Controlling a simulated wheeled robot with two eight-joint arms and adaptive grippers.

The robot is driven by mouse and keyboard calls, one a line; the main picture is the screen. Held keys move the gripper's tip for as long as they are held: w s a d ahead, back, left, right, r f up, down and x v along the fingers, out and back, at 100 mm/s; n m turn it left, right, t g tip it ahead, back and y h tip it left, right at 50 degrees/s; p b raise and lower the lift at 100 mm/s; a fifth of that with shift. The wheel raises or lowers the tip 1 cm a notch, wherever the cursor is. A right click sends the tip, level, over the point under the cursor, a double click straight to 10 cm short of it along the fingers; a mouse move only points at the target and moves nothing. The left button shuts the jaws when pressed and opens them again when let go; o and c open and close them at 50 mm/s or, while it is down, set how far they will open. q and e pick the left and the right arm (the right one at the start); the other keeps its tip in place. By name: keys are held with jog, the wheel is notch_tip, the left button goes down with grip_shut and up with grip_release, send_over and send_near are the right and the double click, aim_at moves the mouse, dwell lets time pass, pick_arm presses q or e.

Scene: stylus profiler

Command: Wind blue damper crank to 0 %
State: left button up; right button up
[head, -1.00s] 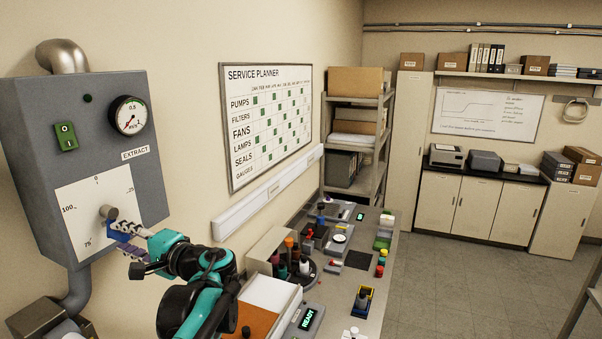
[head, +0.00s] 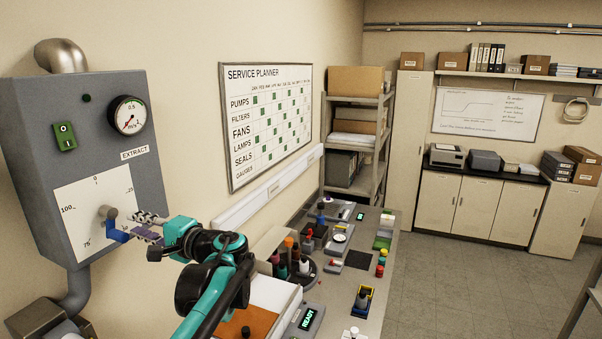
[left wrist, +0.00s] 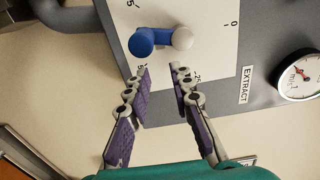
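The blue damper crank (head: 117,235) sits on the white dial of the grey extract box and points down and slightly right from its grey hub (head: 107,211). In the left wrist view its round blue knob (left wrist: 141,43) shows beside the pale hub (left wrist: 181,38), on the side between the 75 and a partly hidden mark that looks like 50. My left gripper (head: 150,226) is just right of the crank in the head view. My right gripper is not in view.
The dial plate (head: 70,200) carries marks from 0 to 100. A gauge (head: 128,115) and a green switch (head: 65,137) are above it on the box. A cluttered bench (head: 340,310) stands to the right, below my left arm.

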pick_arm(q)
jog(key=w+d+r, duration=0.2)
jog(key=w+r, duration=0.3)
jog(key=r, duration=0.2)
jog(key=w+d+r, duration=0.2)
jog(key=w+r, duration=0.4)
jog(key=r, duration=0.2)
jog(key=shift+w+d+r, duration=0.2)
jog(key=shift+d+r, duration=0.05)
jog(key=shift+d, duration=0.15)
jog(key=o, duration=0.5)
jog(key=shift+c, duration=0.2)
